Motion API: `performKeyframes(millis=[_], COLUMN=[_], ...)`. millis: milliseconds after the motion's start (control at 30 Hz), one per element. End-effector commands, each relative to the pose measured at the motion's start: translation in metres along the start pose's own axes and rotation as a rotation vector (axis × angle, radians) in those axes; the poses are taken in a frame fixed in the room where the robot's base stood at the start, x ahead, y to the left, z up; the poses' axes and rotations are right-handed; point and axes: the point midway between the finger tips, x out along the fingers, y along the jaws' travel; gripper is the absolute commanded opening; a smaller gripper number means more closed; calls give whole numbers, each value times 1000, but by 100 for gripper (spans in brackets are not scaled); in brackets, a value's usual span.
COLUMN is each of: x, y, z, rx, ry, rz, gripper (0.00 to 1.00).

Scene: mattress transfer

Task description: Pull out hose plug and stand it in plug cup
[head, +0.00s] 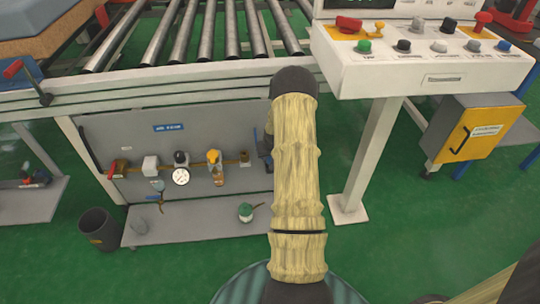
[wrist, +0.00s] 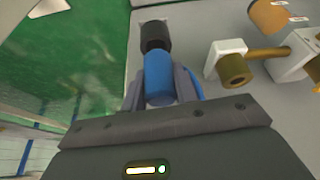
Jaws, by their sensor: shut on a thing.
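My gripper (wrist: 163,92) is shut on a blue cylindrical piece, which looks like the hose plug (wrist: 158,68). A black cylinder (wrist: 155,36) adjoins its far end. I cannot tell whether the black part belongs to the plug or is a socket. In the head view my sleeved arm hides most of the gripper (head: 264,146), which is at the right end of the grey panel (head: 110,135).
Brass pipe fittings (wrist: 235,66) project from the panel close to the gripper's right. A gauge (head: 181,176) sits along the pipe. A control-desk leg (head: 365,160) stands right of my arm.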

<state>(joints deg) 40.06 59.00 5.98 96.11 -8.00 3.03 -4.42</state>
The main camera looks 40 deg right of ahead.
Motion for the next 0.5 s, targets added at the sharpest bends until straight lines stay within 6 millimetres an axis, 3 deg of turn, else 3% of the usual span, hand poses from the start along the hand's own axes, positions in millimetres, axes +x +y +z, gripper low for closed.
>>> performKeyframes(millis=[500], x=[10], y=[0], z=[4], rx=[0], ry=[0], rz=[0], gripper=[4])
